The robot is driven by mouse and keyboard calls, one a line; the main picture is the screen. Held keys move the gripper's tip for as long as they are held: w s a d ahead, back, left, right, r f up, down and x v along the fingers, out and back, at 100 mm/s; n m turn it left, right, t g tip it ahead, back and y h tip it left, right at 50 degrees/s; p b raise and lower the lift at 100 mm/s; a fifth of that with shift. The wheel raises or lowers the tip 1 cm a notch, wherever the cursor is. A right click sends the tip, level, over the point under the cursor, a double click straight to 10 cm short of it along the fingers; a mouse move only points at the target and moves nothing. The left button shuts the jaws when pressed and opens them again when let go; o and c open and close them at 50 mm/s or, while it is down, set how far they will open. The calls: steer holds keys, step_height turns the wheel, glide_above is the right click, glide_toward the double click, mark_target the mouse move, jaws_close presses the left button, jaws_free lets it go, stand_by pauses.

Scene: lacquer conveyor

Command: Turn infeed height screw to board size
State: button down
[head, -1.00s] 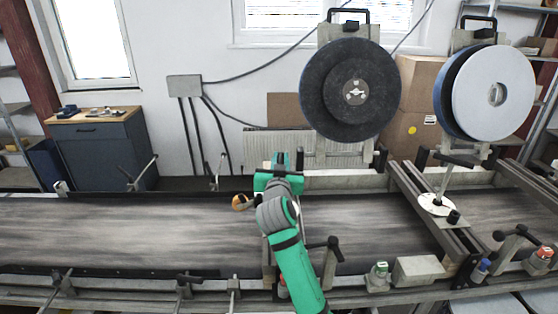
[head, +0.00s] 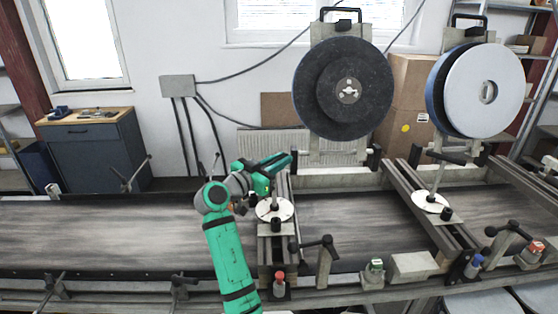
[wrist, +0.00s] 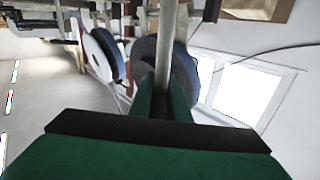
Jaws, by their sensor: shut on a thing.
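The infeed height screw is an upright grey rod (head: 275,190) rising from a white dial disc (head: 275,209) on the left crossbeam over the belt. My gripper (head: 280,163) is at the top of this rod, coming in from the left. In the wrist view my green fingers (wrist: 165,108) close around a pale grey rod (wrist: 168,45) that runs up between them. The contact itself is partly hidden by the hand, and the screw's handle top cannot be made out.
A second screw with a white disc (head: 430,201) and black crossbar stands on the right crossbeam. A large dark wheel (head: 345,115) and a pale wheel (head: 495,92) stand behind the belt. The belt (head: 120,230) is empty on the left.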

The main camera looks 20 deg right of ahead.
steer(key=shift+r+m+g+h, duration=0.15)
steer(key=shift+m+g+h, duration=0.15)
steer(key=shift+m+g, duration=0.25)
steer(key=shift+s+d, duration=0.1)
steer(key=c, duration=1.7)
jaws_free()
